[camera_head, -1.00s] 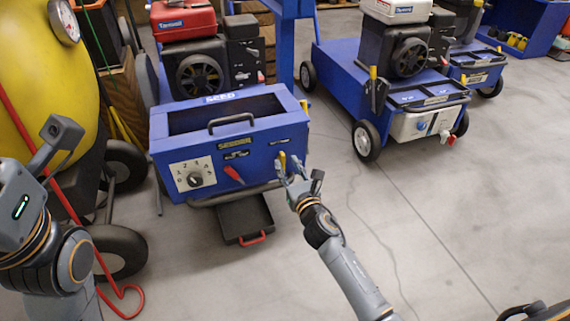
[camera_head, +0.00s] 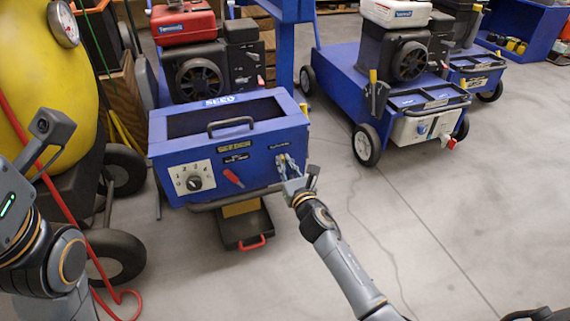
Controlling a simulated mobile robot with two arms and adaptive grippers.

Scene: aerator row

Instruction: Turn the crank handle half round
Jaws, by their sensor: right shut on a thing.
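The blue seeder box (camera_head: 262,178) stands in the middle, with a dial plate (camera_head: 193,178) and a small red lever (camera_head: 233,178) on its front. My right gripper (camera_head: 286,162) is at the right end of that front face, shut on the crank handle. The fingers hide most of the handle, so its exact angle cannot be told. My left arm is at the left edge; its fingers do not show.
A dark tray (camera_head: 230,233) with a red handle sits below the seeder, with a tan patch at its back. A yellow tank (camera_head: 35,75) and a red hose (camera_head: 62,200) are at left. Another blue machine (camera_head: 345,62) stands behind right.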

